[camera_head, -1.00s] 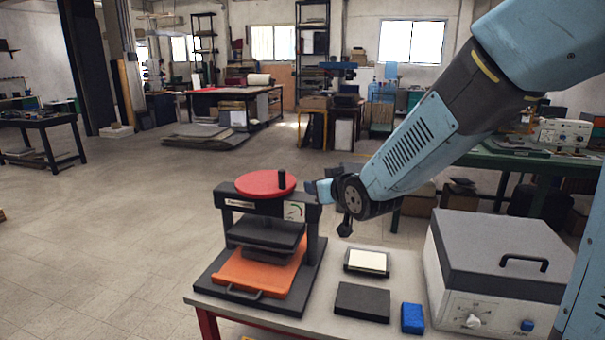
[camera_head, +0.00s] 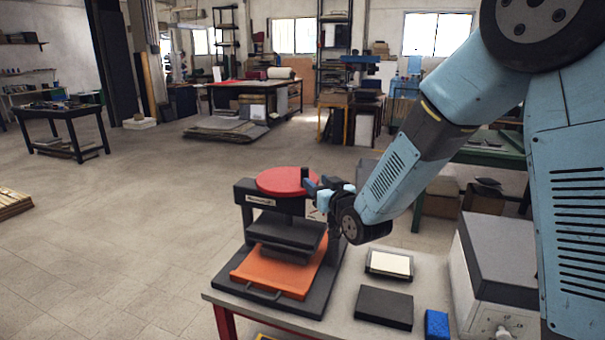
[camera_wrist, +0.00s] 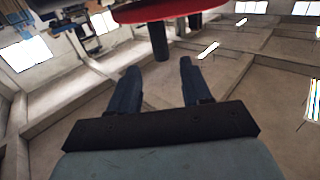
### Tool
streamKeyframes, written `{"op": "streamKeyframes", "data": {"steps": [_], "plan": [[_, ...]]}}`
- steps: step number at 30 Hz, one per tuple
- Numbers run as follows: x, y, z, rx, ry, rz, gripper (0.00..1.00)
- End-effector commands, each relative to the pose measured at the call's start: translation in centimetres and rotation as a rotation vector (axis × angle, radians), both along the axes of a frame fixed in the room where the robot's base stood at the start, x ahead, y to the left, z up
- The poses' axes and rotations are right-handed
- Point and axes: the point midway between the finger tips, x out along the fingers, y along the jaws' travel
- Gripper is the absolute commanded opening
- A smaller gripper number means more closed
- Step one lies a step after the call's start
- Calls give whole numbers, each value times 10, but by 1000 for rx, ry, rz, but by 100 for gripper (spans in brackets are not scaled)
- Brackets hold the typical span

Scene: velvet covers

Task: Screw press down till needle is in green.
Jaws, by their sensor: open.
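The press (camera_head: 283,232) stands on the table, with a red round wheel (camera_head: 280,181) on top. A black upright peg handle (camera_head: 304,177) rises from the wheel's right side. My gripper (camera_head: 314,186) is open beside the handle, at the wheel's right edge. In the wrist view the red wheel (camera_wrist: 165,10) is at the top, and the handle (camera_wrist: 159,42) lines up with the gap between the fingertips of my gripper (camera_wrist: 158,66); it does not look gripped. The gauge on the press's right front is mostly hidden by my gripper, so its needle cannot be read.
An orange tray (camera_head: 252,276) lies in the press base. To its right on the table (camera_head: 345,318) are a framed pale pad (camera_head: 390,262), a dark flat block (camera_head: 384,307), a blue block (camera_head: 436,324) and a grey-lidded box (camera_head: 498,245). Open floor lies left.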

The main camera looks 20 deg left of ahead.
Motion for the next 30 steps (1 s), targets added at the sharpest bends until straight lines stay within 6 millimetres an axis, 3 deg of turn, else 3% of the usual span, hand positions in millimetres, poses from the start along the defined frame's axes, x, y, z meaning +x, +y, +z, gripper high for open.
{"op": "streamKeyframes", "data": {"steps": [9,15,28,30], "plan": [[41,36,0,1,1,0,48],[58,51,0,1,1,1,48],[64,56,0,0,1,1,48],[64,56,0,0,1,1,42]]}}
